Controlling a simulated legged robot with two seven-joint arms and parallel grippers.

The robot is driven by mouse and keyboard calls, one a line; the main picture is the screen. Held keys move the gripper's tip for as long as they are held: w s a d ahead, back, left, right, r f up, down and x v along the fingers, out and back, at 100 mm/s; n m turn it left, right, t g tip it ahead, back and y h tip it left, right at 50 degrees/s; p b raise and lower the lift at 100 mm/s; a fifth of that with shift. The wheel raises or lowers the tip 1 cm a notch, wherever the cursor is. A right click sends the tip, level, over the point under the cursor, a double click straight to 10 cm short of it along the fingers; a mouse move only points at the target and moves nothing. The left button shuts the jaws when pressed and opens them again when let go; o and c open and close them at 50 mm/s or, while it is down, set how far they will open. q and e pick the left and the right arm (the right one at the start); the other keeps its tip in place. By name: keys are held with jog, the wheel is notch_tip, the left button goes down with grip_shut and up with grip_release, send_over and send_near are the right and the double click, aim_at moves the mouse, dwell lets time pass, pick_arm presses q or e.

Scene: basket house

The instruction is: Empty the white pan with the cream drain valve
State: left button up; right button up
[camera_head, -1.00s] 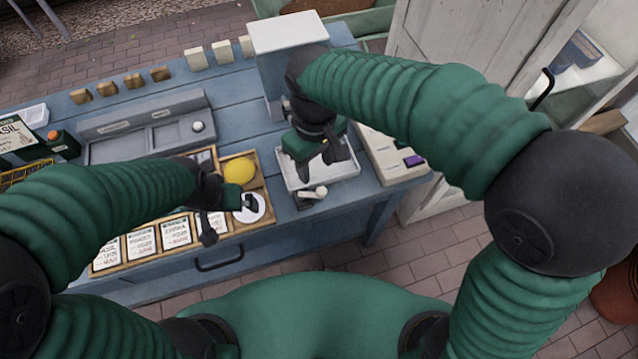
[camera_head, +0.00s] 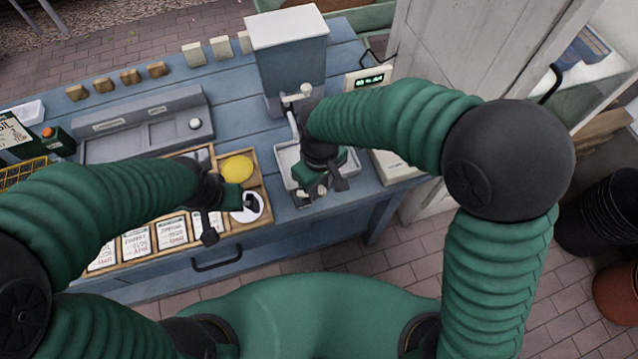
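The white pan (camera_head: 284,157) sits at the right end of the blue bench, below the grey dispenser box. My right gripper (camera_head: 322,188) is over the pan's front edge and covers much of it. The cream drain valve at the pan's front is mostly hidden behind this gripper, and I cannot tell whether they touch. The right fingers are too dark and overlapped to judge. My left gripper (camera_head: 229,220) is open and empty over the wooden tray, with its two dark fingers apart. The pan's contents are hidden.
The grey dispenser (camera_head: 287,60) with a cream knob (camera_head: 306,90) stands behind the pan. A scale with a lit display (camera_head: 369,80) is to the right. A yellow round object (camera_head: 237,168) and a white disc (camera_head: 247,208) lie in the wooden tray.

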pick_arm(q)
jog(key=shift+d, duration=0.25)
pick_arm(e)
jog(key=shift+d, duration=0.25)
grip_shut()
pick_arm(q)
jog(key=shift+a+r+p, duration=0.1)
jog(key=shift+r+p, duration=0.25)
jog(key=shift+r, duration=0.05)
pick_arm(e)
jog(key=shift+a+r, duration=0.15)
jog(key=n+p, duration=0.1)
jog(key=w+n+p, duration=0.1)
jog(key=p, duration=0.1)
jog(key=shift+r+n, duration=0.25)
jog(key=shift+n, duration=0.05)
jog(key=shift+w+f+n+p, duration=0.15)
jog(key=shift+w+n+p, duration=0.1)
jog(key=shift+n+p, duration=0.3)
jog(key=shift+w+f+n, duration=0.15)
jog(key=shift+f+n, duration=0.05)
jog(key=shift+n, duration=0.15)
jog(key=shift+a+f, duration=0.1)
pick_arm(q)
jog(key=v, duration=0.2)
jog(key=w+v, duration=0.1)
jog(key=shift+s+r, duration=0.15)
jog(key=shift+r, duration=0.35)
